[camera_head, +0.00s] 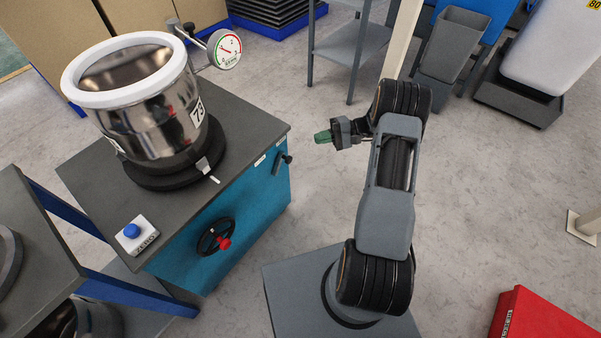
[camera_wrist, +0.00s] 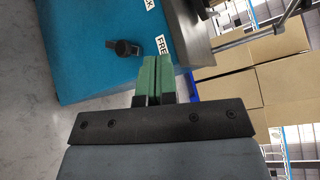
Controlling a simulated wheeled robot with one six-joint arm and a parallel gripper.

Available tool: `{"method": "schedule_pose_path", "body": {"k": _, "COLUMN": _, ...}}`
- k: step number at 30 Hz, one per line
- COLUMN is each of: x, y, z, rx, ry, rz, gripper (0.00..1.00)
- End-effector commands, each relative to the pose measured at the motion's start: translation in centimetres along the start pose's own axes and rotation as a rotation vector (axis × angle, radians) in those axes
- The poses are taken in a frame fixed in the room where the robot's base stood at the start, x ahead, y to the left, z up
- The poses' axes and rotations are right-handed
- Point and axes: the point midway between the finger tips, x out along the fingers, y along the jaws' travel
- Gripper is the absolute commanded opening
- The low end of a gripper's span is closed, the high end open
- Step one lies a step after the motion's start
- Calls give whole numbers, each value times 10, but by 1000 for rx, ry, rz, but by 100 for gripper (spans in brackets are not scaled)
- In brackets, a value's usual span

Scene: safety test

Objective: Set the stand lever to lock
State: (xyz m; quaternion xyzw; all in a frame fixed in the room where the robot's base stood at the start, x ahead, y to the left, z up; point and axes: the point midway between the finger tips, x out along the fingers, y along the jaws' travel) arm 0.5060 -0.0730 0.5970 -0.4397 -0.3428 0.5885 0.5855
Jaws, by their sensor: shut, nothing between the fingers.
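The stand lever (camera_head: 282,163) is a small dark lever on the side of the teal stand (camera_head: 190,240), below the top edge. In the wrist view the lever (camera_wrist: 125,48) lies left of the FREE label (camera_wrist: 163,44); its end appears to point toward that label. A second label, cut off and ending in "CK" (camera_wrist: 149,4), is at the top edge. My gripper (camera_head: 320,136) has green fingers, shut and empty, and is to the right of the lever, apart from it. In the wrist view the fingers (camera_wrist: 154,78) show below and right of the lever.
A steel pot (camera_head: 155,115) with a white rim and a gauge (camera_head: 224,49) stands on the stand's top. A blue button box (camera_head: 136,235) and a red-knobbed handwheel (camera_head: 214,238) are nearby. A grey shelf (camera_head: 350,45) stands behind. Floor between stand and shelf is clear.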

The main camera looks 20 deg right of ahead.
Motion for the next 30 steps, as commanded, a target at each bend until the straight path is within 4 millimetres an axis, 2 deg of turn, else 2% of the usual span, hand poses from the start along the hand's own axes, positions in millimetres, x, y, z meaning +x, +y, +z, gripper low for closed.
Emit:
{"method": "schedule_pose_path", "body": {"k": 1, "x": -6, "y": 40, "z": -20, "rx": 1, "ry": 17, "rz": -80, "gripper": 0}}
{"method": "schedule_pose_path", "body": {"k": 3, "x": -15, "y": 67, "z": -35, "rx": -16, "ry": 42, "rz": -175, "gripper": 0}}
{"method": "schedule_pose_path", "body": {"k": 6, "x": -26, "y": 99, "z": -50, "rx": -38, "ry": 76, "rz": -284, "gripper": 0}}
{"method": "schedule_pose_path", "body": {"k": 10, "x": -35, "y": 126, "z": -61, "rx": -61, "ry": 111, "rz": -372, "gripper": 0}}
{"method": "schedule_pose_path", "body": {"k": 15, "x": -40, "y": 139, "z": -65, "rx": -77, "ry": 132, "rz": -421, "gripper": 0}}
{"method": "schedule_pose_path", "body": {"k": 26, "x": -40, "y": 139, "z": -65, "rx": -77, "ry": 133, "rz": -424, "gripper": 0}}
{"method": "schedule_pose_path", "body": {"k": 30, "x": -34, "y": 137, "z": -66, "rx": -77, "ry": 131, "rz": -423, "gripper": 0}}
